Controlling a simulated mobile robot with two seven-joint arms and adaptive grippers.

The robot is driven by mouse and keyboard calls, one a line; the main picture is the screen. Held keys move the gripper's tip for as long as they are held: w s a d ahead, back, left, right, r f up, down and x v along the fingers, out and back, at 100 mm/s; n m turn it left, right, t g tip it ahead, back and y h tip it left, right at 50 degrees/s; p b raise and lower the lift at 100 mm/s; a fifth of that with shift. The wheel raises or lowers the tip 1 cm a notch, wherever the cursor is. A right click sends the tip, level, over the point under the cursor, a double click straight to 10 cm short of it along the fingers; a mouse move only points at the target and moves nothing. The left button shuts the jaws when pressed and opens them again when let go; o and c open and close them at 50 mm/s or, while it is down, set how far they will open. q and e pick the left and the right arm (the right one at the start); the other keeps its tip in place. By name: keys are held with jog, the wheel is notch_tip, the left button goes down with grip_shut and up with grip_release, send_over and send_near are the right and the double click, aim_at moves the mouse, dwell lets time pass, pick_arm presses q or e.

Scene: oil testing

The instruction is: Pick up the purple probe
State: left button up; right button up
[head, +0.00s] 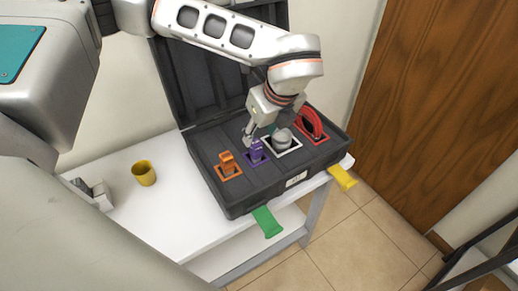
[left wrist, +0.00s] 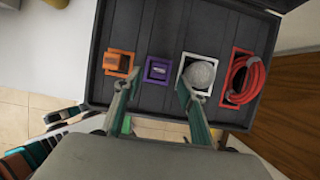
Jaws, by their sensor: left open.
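The purple probe (head: 257,150) stands in a purple-framed slot of an open black case (head: 232,200). In the left wrist view the purple probe (left wrist: 157,70) is seen from above, between the fingertips in the picture. My left gripper (head: 262,137) is open and empty. It is low over the case, close above the probe. In the left wrist view my left gripper (left wrist: 158,86) shows two spread fingers, one on each side of the purple slot. I cannot tell whether either finger touches the probe.
An orange item (head: 228,163) sits left of the probe; a grey round item (head: 282,139) and red cable coil (head: 310,123) sit right. The raised lid (head: 185,85) stands behind. A yellow cup (head: 144,173) is on the white table (head: 140,215).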

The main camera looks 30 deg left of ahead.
aim_at(256, 143)
pick_arm(q)
jog(key=shift+a+f, duration=0.2)
jog(key=shift+f, duration=0.3)
jog(key=shift+x, duration=2.7)
grip_shut()
